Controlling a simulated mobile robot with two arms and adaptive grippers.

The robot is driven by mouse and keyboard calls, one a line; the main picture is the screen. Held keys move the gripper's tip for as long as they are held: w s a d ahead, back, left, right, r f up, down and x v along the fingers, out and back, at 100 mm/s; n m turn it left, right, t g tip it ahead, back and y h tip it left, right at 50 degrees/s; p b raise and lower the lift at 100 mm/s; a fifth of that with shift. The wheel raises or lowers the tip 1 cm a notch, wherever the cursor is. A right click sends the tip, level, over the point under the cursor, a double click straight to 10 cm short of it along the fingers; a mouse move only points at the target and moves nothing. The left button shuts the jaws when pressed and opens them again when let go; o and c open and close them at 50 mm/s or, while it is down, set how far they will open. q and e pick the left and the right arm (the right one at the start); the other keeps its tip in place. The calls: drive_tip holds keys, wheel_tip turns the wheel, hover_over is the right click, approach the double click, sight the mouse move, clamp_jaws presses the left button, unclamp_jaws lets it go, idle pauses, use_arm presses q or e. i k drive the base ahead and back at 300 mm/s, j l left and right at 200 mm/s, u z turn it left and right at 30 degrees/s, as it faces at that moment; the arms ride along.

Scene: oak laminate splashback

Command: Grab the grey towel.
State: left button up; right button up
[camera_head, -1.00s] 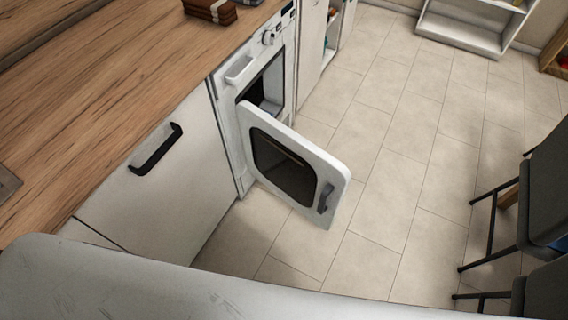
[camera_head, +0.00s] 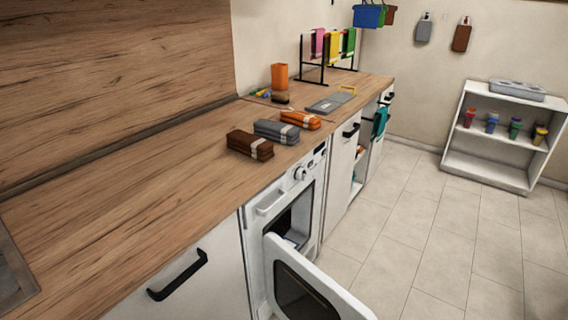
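A grey folded bundle with a pale band (camera_head: 277,132), which looks like the grey towel, lies on the wooden counter (camera_head: 130,190). It sits between a brown bundle (camera_head: 249,145) in front and an orange bundle (camera_head: 300,119) behind, in a row near the counter's front edge. Neither of my grippers is in view.
The white appliance's door (camera_head: 310,290) stands open below the counter. A white shelf (camera_head: 500,140) is at right. Floor between is clear.

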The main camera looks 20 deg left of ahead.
sight(282, 133)
drive_tip(key=i+l+z, duration=0.45)
drive_tip(key=l+z, duration=0.15)
drive_tip(key=i+l+z, duration=0.25)
drive_tip(key=i, duration=0.15)
drive_tip(key=i+l+z, duration=0.3)
drive_tip(key=i, duration=0.15)
drive_tip(key=i+j+u, duration=0.1)
drive_tip(key=i+u, duration=0.55)
drive_tip(key=u, duration=0.15)
drive_tip(key=i+u, duration=0.4)
drive_tip(key=k+l, duration=0.05)
drive_tip(key=k, duration=0.05)
